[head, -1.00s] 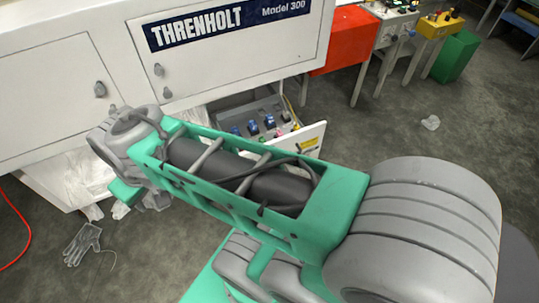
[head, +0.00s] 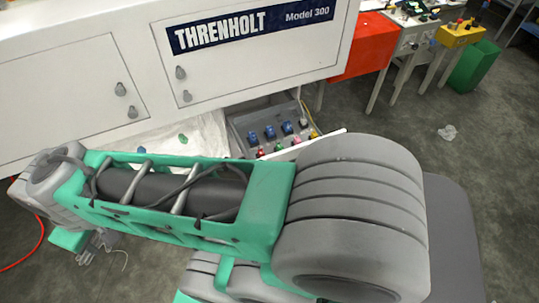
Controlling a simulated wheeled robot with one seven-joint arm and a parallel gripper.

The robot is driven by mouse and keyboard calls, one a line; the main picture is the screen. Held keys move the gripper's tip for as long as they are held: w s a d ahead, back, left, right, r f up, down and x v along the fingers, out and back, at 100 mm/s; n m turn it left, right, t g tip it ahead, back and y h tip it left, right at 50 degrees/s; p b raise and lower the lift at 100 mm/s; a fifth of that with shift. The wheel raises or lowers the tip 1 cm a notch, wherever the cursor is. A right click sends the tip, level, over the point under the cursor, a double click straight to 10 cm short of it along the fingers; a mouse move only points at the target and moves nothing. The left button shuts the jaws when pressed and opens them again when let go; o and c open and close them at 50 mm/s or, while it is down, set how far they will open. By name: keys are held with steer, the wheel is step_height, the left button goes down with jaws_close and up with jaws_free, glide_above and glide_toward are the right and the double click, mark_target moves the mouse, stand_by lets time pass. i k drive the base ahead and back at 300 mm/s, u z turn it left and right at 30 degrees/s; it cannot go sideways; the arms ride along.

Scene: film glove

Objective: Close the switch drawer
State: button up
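The switch drawer (head: 241,129) stands open under the right end of the white machine marked THRENHOLT Model 300. Several blue switches and coloured knobs show inside it. The top edge of its white front panel (head: 325,140) shows, while the lower part of the panel is hidden behind my arm. My green and grey arm crosses the picture in front of the machine, its far end at the left. My gripper is not visible, so I cannot see its fingers or whether it touches the drawer.
The white machine (head: 245,65) has cabinet doors with grey knobs above the drawer. White film (head: 205,127) lies to the left of the drawer. A red cabinet (head: 362,47), small tables and a green bin (head: 474,66) stand at back right.

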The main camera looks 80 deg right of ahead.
mark_target(257, 120)
steer(key=u, duration=0.1)
steer(key=i, duration=0.6)
steer(key=z, duration=3.4)
steer(key=i, duration=0.5)
steer(key=z, duration=0.15)
steer(key=k, duration=1.1)
steer(key=u, duration=0.8)
steer(key=i, duration=1)
steer(key=z, duration=0.3)
